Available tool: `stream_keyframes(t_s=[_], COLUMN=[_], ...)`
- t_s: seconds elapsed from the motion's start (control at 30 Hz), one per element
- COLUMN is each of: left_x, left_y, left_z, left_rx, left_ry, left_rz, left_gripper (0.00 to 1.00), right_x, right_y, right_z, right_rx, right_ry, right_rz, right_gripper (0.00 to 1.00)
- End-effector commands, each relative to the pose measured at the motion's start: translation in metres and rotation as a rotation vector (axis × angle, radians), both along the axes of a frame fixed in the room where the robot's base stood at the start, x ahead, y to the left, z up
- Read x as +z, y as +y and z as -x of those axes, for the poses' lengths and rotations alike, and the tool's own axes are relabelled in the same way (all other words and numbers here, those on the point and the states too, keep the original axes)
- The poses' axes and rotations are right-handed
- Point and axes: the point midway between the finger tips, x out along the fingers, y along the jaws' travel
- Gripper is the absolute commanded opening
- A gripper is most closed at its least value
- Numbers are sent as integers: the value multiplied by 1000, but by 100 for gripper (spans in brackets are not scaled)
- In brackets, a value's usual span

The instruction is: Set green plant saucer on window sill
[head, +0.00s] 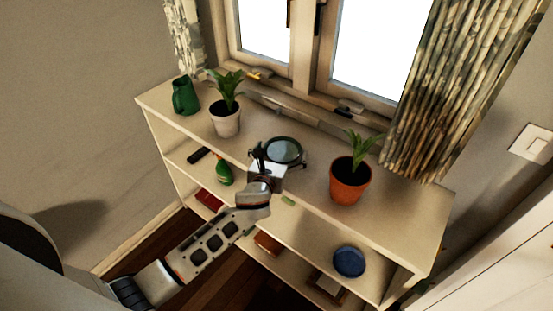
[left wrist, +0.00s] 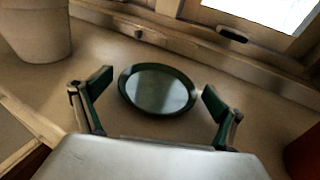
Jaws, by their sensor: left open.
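The green plant saucer (head: 284,151) is a round, shallow dish lying flat on the shelf unit's top, between two potted plants. In the left wrist view the saucer (left wrist: 158,90) lies between and just beyond my spread fingers. My left gripper (head: 279,160) is open and empty at the saucer's near side. I cannot tell whether its fingers touch the rim. The window sill (head: 318,122) is the pale ledge behind the shelf top, under the window. My right gripper is not in view.
A white-potted plant (head: 225,118) and a green jug (head: 185,95) stand left. A terracotta-potted plant (head: 350,182) stands right. A patterned curtain (head: 435,90) hangs at the sill's right. Lower shelves hold a green spray bottle (head: 224,172) and a blue bowl (head: 349,262).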

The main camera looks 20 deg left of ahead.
Motion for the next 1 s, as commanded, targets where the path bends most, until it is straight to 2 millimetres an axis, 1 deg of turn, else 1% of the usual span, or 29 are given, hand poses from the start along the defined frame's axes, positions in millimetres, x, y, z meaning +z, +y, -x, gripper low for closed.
stream_keyframes(t_s=[0.17,0.4,0.5,0.6,0.73,0.8,0.87,0.97,1.0], left_x=[2,12,16,19,20,14,3,-25,-37], left_y=[-1,-1,-2,-2,-2,-2,-1,-1,-1], left_z=[27,77,93,105,114,119,126,142,151], left_rx=[-2,-2,-2,-2,1,5,19,64,92], left_ry=[3,4,4,3,6,19,45,110,141], left_rz=[0,-1,0,0,8,53,142,383,504], left_gripper=[96,96,96,96,96,96,96,96,96], right_x=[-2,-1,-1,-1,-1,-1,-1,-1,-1], right_y=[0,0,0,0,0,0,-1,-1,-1], right_z=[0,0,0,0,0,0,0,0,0], right_rx=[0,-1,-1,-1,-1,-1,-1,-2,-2], right_ry=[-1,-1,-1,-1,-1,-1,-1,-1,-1], right_rz=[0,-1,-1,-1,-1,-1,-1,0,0], right_gripper=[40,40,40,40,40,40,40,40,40])
